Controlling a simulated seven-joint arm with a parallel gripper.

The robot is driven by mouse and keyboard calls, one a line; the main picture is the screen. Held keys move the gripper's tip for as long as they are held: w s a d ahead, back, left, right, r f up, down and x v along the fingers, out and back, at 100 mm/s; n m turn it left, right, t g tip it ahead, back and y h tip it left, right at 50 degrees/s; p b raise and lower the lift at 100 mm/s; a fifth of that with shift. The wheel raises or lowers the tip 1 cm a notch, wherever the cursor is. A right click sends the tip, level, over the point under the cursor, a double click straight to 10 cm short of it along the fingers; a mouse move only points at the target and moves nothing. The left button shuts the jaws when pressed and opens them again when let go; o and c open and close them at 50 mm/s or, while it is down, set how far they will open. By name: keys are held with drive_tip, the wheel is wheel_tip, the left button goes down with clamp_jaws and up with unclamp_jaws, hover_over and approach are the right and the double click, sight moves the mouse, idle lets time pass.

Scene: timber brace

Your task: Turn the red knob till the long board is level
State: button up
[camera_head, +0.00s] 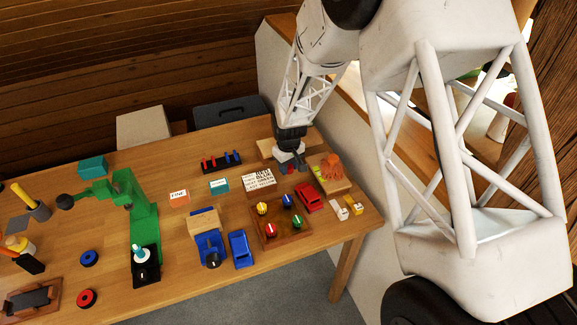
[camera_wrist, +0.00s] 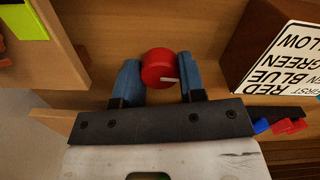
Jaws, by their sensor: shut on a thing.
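The red knob (camera_wrist: 155,62) sits between the two blue fingers of my gripper (camera_wrist: 158,80) in the wrist view. My gripper is shut on it, and its white pointer mark points right in that picture. In the head view my gripper (camera_head: 292,167) reaches down at the table's far right, and only a bit of red shows at its fingers. A light wooden board, which I take to be the long board (camera_head: 267,149), lies just behind my gripper. A plank edge also shows in the wrist view (camera_wrist: 55,121). My gripper hides much of the board, so I cannot tell whether it is level.
A sign with colour words (camera_head: 259,180) stands left of my gripper. A wooden block with an orange object (camera_head: 333,167) is close on the right. A red toy car (camera_head: 309,197) and a tray of coloured knobs (camera_head: 272,243) lie in front. A rack with red pieces (camera_head: 221,161) is further left.

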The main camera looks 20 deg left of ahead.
sight(289, 166)
drive_tip(key=shift+n, duration=1.1)
drive_tip(key=o, duration=0.9)
drive_tip(key=shift+o, duration=0.2)
drive_tip(key=shift+r, duration=0.1)
drive_tip(key=shift+r, duration=3.85)
